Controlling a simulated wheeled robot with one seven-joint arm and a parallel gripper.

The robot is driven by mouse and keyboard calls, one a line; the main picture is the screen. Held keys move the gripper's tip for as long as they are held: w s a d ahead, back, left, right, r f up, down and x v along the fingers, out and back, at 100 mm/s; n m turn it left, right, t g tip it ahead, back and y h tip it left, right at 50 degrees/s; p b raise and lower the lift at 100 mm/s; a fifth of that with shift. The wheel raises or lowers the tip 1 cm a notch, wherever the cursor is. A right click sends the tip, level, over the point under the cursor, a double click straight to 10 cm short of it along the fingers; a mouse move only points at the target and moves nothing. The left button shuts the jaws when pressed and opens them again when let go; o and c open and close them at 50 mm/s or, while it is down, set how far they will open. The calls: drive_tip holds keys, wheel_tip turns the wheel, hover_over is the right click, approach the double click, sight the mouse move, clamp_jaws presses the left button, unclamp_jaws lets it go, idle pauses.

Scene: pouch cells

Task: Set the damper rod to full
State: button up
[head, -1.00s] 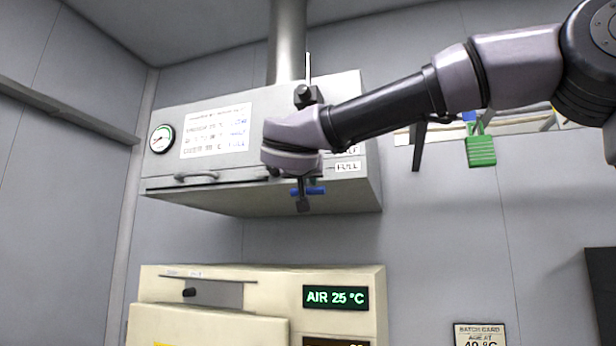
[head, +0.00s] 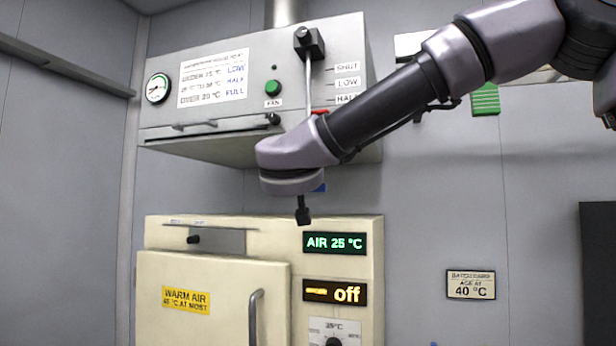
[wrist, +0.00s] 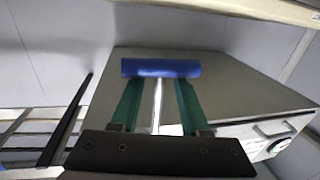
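The damper rod (head: 308,85) is a thin metal rod running down through a black clamp (head: 309,43) on the hood front. Its red pointer (head: 320,112) sits just below the HALF label (head: 346,99); the FULL label is hidden behind my arm. In the wrist view, the rod (wrist: 157,108) ends in a blue crossbar (wrist: 160,68). My gripper (wrist: 158,85) has its green fingers apart, one on each side of the rod with gaps, and the crossbar covers their tips. In the head view, the wrist hides most of the crossbar (head: 319,188).
The hood (head: 220,150) carries a gauge (head: 158,88), an instruction card (head: 213,78) and a green FAN button (head: 272,88). Below stands a cream oven (head: 160,240) with displays reading AIR 25 °C and off. The wall right of the oven is clear around a batch card (head: 471,284).

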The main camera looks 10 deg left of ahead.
drive_tip(key=shift+r, duration=0.1)
drive_tip(key=shift+s, duration=0.35)
drive_tip(key=s+d, duration=0.1)
drive_tip(key=s, duration=0.9)
drive_tip(key=shift+d, duration=0.15)
